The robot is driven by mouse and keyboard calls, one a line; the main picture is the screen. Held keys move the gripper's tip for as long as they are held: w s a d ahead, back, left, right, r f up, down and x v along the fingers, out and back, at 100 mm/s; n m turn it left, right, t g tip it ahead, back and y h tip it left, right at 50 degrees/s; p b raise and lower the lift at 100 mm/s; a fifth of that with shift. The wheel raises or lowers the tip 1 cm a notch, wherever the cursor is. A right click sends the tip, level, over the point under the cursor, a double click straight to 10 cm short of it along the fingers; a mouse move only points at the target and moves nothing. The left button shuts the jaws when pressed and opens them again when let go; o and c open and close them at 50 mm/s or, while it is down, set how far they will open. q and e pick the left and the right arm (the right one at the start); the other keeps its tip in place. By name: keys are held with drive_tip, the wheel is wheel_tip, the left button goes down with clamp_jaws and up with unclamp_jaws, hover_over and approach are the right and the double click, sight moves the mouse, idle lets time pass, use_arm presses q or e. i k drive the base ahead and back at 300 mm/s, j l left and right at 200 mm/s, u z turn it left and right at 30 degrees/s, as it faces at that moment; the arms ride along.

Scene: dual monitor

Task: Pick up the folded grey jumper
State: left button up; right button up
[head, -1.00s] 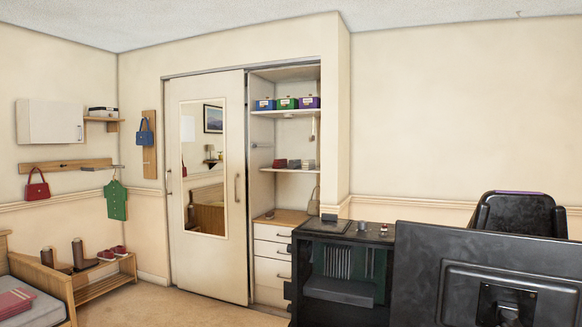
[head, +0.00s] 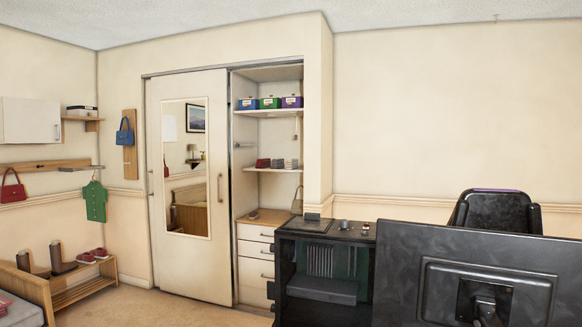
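The wardrobe's open right side shows a shelf (head: 267,171) with a short row of small folded items. The rightmost item looks grey and is likely the folded grey jumper (head: 291,164). A darker greyish folded item (head: 277,163) lies beside it, and a dark red one (head: 262,163) is at the left. They are small and far off, so their exact edges are hard to tell. Neither of my grippers is in view.
A sliding mirror door (head: 187,180) covers the wardrobe's left side. Drawers (head: 255,250) stand below the shelf. A black desk unit (head: 318,260) and a large monitor (head: 470,275) block the front right. Some carpet (head: 150,308) is clear at the front left.

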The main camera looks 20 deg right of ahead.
sight(276, 164)
drive_tip(key=i+u, duration=0.1)
drive_tip(key=u, duration=0.25)
drive_tip(key=i+u, duration=0.35)
drive_tip(key=i, duration=0.45)
drive_tip(key=i+l+u, duration=0.15)
drive_tip(key=i+u, duration=0.15)
drive_tip(key=i, duration=0.5)
drive_tip(key=i+z, duration=0.35)
drive_tip(key=i, duration=0.2)
drive_tip(key=i+j+z, duration=0.3)
drive_tip(key=i, duration=0.25)
drive_tip(key=i+l+z, duration=0.2)
drive_tip(key=i+z, duration=0.25)
drive_tip(key=i+l+z, duration=0.1)
drive_tip(key=i+z, duration=0.75)
